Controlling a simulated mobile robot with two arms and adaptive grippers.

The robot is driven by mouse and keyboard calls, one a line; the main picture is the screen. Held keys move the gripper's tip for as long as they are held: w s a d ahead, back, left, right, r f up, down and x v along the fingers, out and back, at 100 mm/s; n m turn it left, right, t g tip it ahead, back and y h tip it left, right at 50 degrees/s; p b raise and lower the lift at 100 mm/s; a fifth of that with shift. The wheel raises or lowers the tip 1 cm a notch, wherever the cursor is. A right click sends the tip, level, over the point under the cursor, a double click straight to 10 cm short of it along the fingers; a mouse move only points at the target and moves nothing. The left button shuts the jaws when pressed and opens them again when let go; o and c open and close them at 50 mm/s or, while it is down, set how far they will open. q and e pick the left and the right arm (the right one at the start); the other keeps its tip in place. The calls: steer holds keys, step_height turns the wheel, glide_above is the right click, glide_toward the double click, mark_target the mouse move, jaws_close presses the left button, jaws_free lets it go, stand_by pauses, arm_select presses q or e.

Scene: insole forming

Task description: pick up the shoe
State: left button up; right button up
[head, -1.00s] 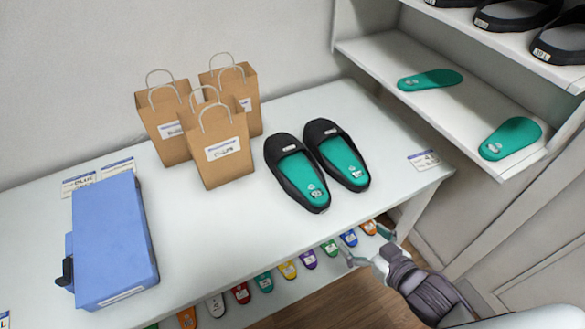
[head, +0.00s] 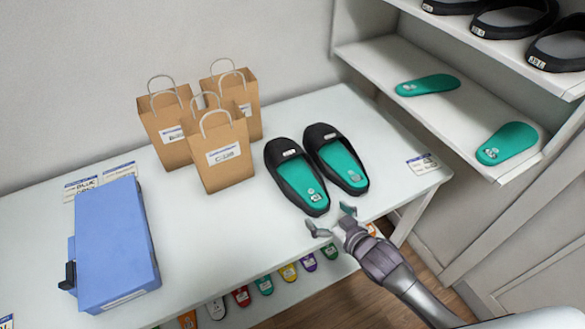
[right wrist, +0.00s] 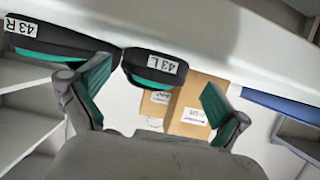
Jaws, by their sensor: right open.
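Two black shoes with teal insoles stand side by side on the white table (head: 232,240). The left one in the head view (head: 297,181) is nearer my gripper, and the other shoe (head: 338,160) is to its right. In the right wrist view the shoe labelled 43 L (right wrist: 155,68) shows between my fingers, and the shoe labelled 43 R (right wrist: 50,42) lies to the left. My right gripper (head: 332,222) is open and empty at the table's front edge, just short of the shoes and apart from them. My left gripper is not in view.
Several paper bags (head: 221,168) stand behind and left of the shoes. A blue machine (head: 115,240) sits at the table's left. A shelf unit (head: 480,125) at right holds teal insoles (head: 428,85) and black shoes. Coloured insoles (head: 289,272) lie below the table.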

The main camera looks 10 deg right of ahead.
steer(key=shift+w+a+f, duration=0.25)
steer(key=shift+w+f, duration=0.05)
steer(key=shift+w, duration=0.3)
steer(key=shift+r, duration=0.1)
steer(key=c, duration=1.5)
